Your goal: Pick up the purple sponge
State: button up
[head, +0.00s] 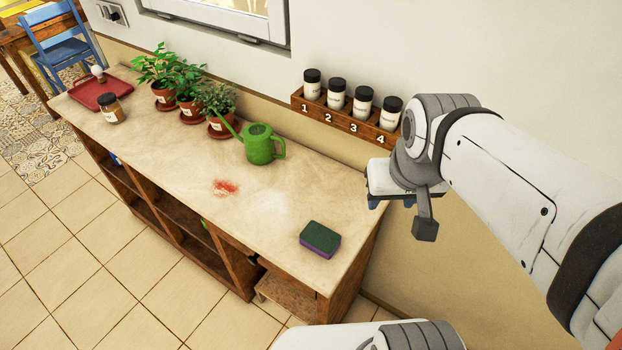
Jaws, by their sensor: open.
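The purple sponge (320,239) lies flat near the right end of the counter, close to its front edge. It has a dark green top and a purple lower layer. My gripper (392,203) is to the right of the sponge and higher, near the wall by the counter's right end. It is open and apart from the sponge. Its fingers are small in view and partly hidden by the wrist.
A numbered spice rack (340,115) is on the wall near my arm.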

aim_at(324, 241)
jog(key=u, duration=0.05)
jog(key=k, duration=0.5)
jog(key=z, duration=1.05)
jog(key=k, duration=0.8)
jog(key=u, duration=0.95)
jog(key=i, duration=1)
jog(key=u, duration=0.05)
